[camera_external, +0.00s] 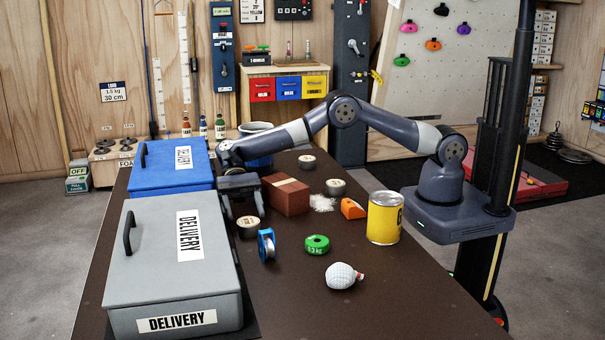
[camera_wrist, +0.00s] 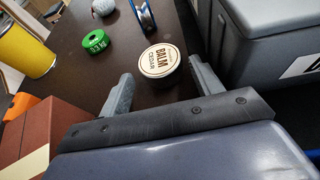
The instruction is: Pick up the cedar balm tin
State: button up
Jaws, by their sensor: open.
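The cedar balm tin (camera_wrist: 160,62) is a short round dark tin with a cream lid reading BALM CEDAR. In the external view the tin (camera_external: 248,228) stands on the brown table beside the grey delivery box. My gripper (camera_external: 243,209) is open and points down just behind the tin. In the wrist view my gripper (camera_wrist: 161,72) has one finger on each side of the tin's near part, with visible gaps. The tin is not held.
The grey box (camera_external: 150,290) and blue box (camera_external: 165,180) stand close on the left. A brown block (camera_external: 286,197) is near on the right. A blue-rimmed spool (camera_external: 267,245), green ring (camera_external: 317,244) and yellow can (camera_external: 384,218) are nearby. Two similar tins (camera_external: 307,162) (camera_external: 335,187) stand farther back.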

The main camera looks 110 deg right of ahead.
aim_at(248, 221)
jog(key=x, duration=0.5)
jog(key=shift+c, duration=0.3)
jog(key=c, duration=0.7)
jog(key=shift+r, duration=0.1)
